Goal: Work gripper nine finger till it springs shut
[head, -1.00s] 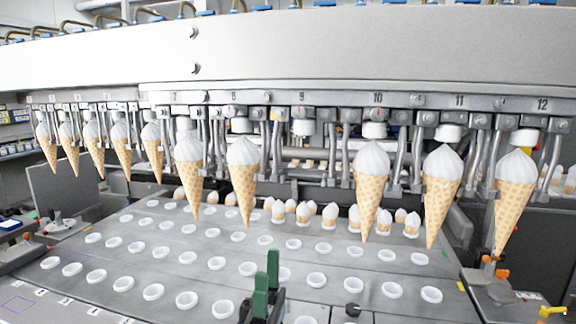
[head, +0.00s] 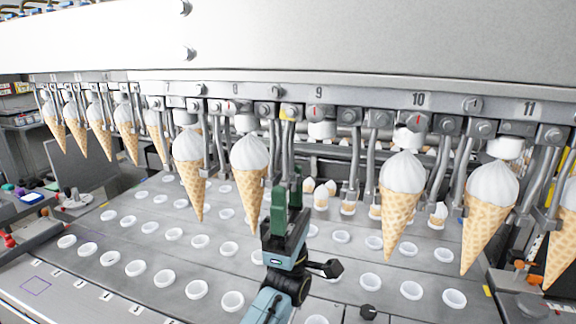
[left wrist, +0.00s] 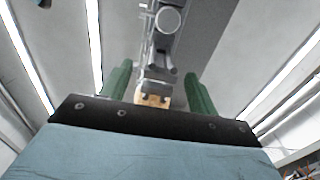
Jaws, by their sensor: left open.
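Station nine of the machine, under the label 9 (head: 319,93), holds no cone. Its white nozzle (head: 320,129) hangs bare, with bent metal fingers (head: 351,140) beside it. My right gripper is out of view.
Filled cones hang on both sides, a near one (head: 250,165) at the left and another (head: 402,200) under 10. Below is a grey plate (head: 215,262) with rows of white rings. Small cream-tipped pieces stand behind station nine.

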